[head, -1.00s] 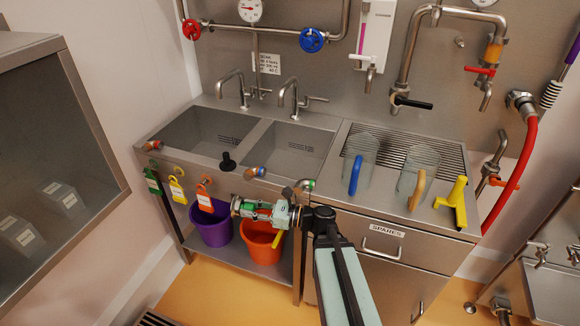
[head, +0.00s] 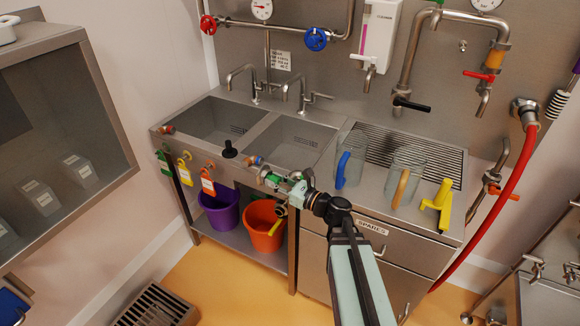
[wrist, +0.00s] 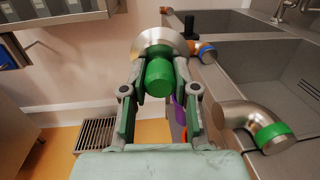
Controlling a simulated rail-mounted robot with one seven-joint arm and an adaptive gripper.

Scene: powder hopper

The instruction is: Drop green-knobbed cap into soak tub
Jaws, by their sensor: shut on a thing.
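The green-knobbed cap (wrist: 160,76) is a steel disc with a green cylindrical knob. My gripper (wrist: 158,84) is shut on the knob, with the disc facing away from the wrist. In the head view my gripper (head: 276,181) is by the front rim of the sink unit, and the cap is small and hard to make out there. No tub is labelled as the soak tub. The candidates are a left basin (head: 203,121) and a right basin (head: 292,141), both looking empty, and a purple bucket (head: 220,216) and an orange bucket (head: 265,239) on the shelf below.
A steel elbow with a green band (wrist: 255,128) is close right of my gripper. An orange-and-blue elbow (wrist: 203,51) and a black knob (head: 229,149) are near the front rim. Two faucets (head: 302,92) rise behind the basins. Two jugs (head: 403,170) stand on the drainboard.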

